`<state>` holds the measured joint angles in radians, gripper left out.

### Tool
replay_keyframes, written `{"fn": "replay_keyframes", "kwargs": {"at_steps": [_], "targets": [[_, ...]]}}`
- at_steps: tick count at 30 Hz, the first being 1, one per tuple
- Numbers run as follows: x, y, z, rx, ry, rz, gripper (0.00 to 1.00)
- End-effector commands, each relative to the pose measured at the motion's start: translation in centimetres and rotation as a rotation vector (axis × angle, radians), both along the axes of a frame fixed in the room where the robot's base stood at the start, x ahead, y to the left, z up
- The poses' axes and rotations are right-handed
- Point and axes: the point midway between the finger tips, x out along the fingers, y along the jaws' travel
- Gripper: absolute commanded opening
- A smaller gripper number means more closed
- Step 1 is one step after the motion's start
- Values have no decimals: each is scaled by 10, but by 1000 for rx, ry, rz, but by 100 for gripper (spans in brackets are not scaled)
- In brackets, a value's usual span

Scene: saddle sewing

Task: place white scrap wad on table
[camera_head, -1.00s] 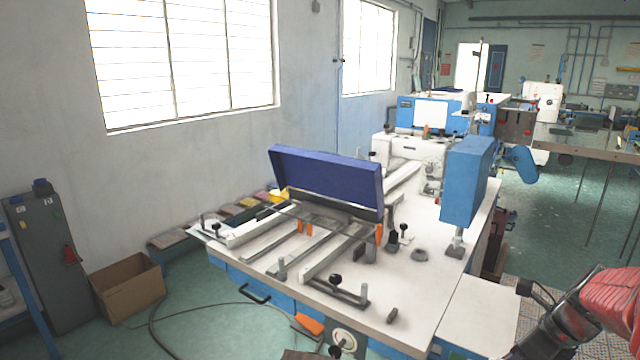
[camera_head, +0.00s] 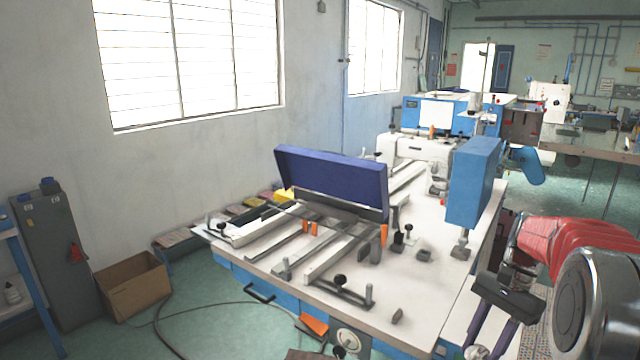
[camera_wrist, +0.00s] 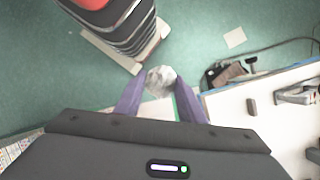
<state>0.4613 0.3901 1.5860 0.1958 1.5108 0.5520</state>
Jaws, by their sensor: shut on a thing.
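The white scrap wad (camera_wrist: 160,80) is a small crumpled pale ball between the fingertips in the wrist view. It also shows low in the head view (camera_head: 476,352), partly cut by the frame's edge. My gripper (camera_wrist: 160,85) has two purple fingers and is shut on the wad. The tabletop also shows at the right in the wrist view (camera_wrist: 275,130).
A blue sewing head (camera_head: 475,185) stands on the table's right side. A dark blue tilted panel (camera_head: 330,180), rails and clamps cover its middle. Bare tabletop lies along the front right. A cardboard box (camera_head: 133,287) and grey cabinet (camera_head: 55,255) stand at left.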

Motion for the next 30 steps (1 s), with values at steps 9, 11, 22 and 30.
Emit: {"fn": "replay_keyframes", "kwargs": {"at_steps": [9,11,22,30], "targets": [[35,40,-14,-1,2,554,15],[42,50,-19,1,3,651,15],[89,137,-78,3,4,1000,15],[87,174,-104,0,0,1066,15]]}}
